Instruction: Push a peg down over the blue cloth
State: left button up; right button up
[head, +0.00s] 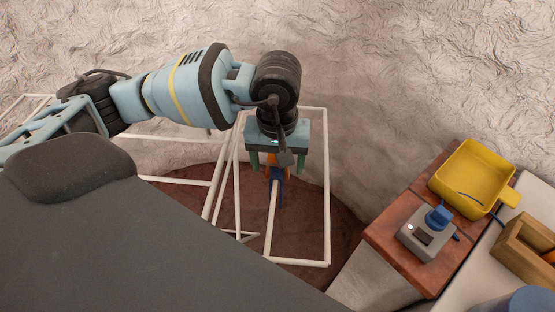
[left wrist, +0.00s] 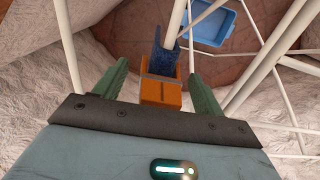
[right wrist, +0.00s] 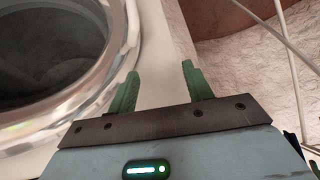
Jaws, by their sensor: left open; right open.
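The blue cloth (head: 279,191) hangs on a white bar of the drying rack (head: 328,190). It also shows in the left wrist view (left wrist: 157,60), just beyond the orange peg (left wrist: 161,93). The peg stands between the fingers of my left gripper (head: 277,163), at the cloth's near end; how far it sits over the cloth cannot be told. My left gripper (left wrist: 158,82) is open, with a gap between the peg and each finger. My right gripper (right wrist: 160,76) is open and empty in the right wrist view, away from the rack.
The rack's white bars surround my left gripper. A blue tray (left wrist: 213,24) lies beyond the cloth. At the right are a yellow tray (head: 470,178), a grey device (head: 428,241) with a blue top and a wooden box (head: 517,247). A round metal rim (right wrist: 124,45) is beside my right gripper.

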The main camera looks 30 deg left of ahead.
pick_arm(q)
jog(key=shift+r, duration=3.95)
